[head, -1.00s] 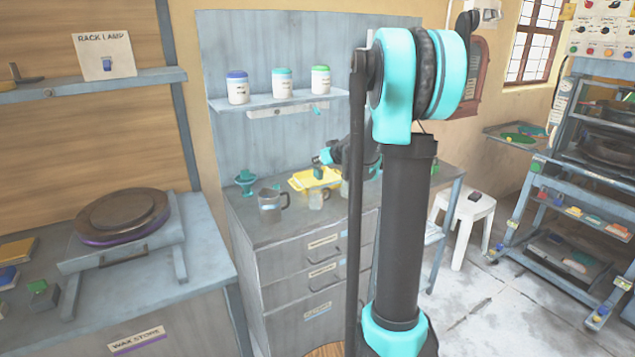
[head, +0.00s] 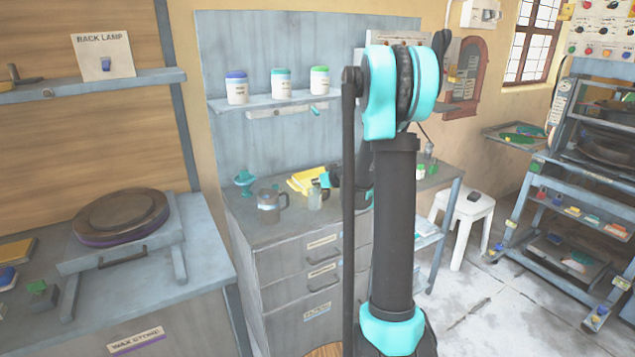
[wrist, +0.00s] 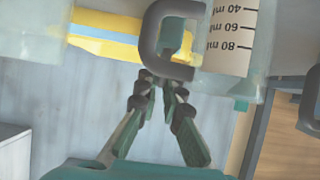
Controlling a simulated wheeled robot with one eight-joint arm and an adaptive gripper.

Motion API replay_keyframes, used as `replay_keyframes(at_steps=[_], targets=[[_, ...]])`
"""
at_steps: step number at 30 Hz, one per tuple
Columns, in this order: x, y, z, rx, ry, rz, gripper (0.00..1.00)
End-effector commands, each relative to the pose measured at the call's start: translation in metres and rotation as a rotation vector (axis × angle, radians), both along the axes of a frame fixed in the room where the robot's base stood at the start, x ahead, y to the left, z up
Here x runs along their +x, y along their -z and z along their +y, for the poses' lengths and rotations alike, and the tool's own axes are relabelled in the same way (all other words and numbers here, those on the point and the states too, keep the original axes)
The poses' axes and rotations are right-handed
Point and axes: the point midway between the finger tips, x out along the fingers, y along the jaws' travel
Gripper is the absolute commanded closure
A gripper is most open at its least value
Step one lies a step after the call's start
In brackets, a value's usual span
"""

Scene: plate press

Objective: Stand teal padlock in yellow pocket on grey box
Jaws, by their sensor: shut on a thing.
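My gripper (wrist: 163,78) is shut at a dark grey hooked loop (wrist: 150,40) with a little dark green inside it. This fits the teal padlock by its shackle, but the padlock's body is not clear there. In the head view a small teal block, likely the padlock (head: 325,180), is at the gripper's end, above the bench and just above a clear beaker. A yellow tray-like piece (head: 300,183), perhaps the yellow pocket, lies behind and left of it. A yellow strip (wrist: 105,48) crosses the wrist view. I cannot make out a separate grey box.
A jug (head: 269,206) and the clear beaker (head: 316,199) stand close in front of the yellow piece. A teal stand (head: 244,180) is at the left. A shelf (head: 265,105) with several jars hangs above. My arm hides part of the bench (head: 255,236).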

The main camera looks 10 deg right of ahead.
Motion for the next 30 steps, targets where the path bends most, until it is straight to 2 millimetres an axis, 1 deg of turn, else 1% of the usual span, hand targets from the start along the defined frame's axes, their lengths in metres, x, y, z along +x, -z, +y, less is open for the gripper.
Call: replay_keyframes(at_steps=[1,2,6,17,19,23,30], targets=[[0.0,0.002,0.0,0.0,0.0,0.0,1.0],[0.0,0.001,0.0,0.0,0.0,0.0,0.91],[0.0,0.001,0.0,0.0,0.0,0.0,0.73],[0.0,-0.001,0.0,0.0,0.0,0.0,0.72],[-0.004,-0.004,-0.002,0.0,0.001,0.0,0.72],[-0.018,-0.012,-0.007,-0.001,0.001,0.001,0.72],[-0.054,-0.032,-0.018,0.001,0.003,0.0,0.72]])
